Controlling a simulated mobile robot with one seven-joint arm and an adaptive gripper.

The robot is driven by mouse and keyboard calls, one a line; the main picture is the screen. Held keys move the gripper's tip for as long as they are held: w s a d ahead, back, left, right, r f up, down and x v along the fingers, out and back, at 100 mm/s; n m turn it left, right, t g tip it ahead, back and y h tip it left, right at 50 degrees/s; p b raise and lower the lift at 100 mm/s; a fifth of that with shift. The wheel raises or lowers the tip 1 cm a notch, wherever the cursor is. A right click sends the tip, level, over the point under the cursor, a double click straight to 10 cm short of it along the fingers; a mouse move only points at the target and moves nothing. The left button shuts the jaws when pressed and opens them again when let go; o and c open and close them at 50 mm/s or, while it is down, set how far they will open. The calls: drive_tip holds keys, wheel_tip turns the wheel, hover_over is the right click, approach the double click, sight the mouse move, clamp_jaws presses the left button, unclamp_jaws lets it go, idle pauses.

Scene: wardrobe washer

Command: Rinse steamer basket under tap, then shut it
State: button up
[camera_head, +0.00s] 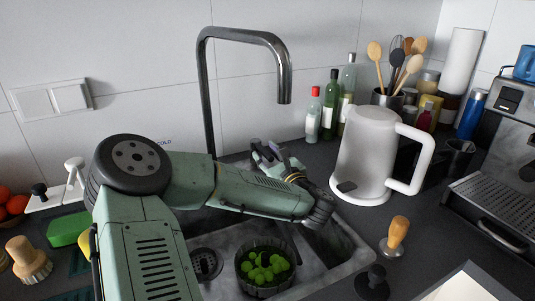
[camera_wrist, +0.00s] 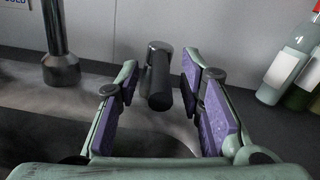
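The steamer basket (camera_head: 243,275), dark and round with bright green pieces in it, sits in the sink basin (camera_head: 335,262). The dark metal tap (camera_head: 207,90) arches over the sink, and I see no water stream from its spout. Its column base also shows in the wrist view (camera_wrist: 60,66). A short dark cylindrical handle (camera_wrist: 158,80), apparently the tap's lever, stands right of that base. My gripper (camera_head: 272,153) is behind the sink. In the wrist view its purple-padded fingers (camera_wrist: 160,78) are open on either side of the handle, with gaps visible.
A white kettle (camera_head: 365,150) stands right of my gripper, with bottles (camera_head: 330,105) behind it. A wooden-handled tool (camera_head: 395,235) and a coffee machine (camera_head: 500,190) are at right. A green sponge (camera_head: 68,229) lies left. A second basin's drain (camera_head: 205,264) shows beside the basket.

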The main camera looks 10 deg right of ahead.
clamp_jaws()
idle(0.4)
idle(0.4)
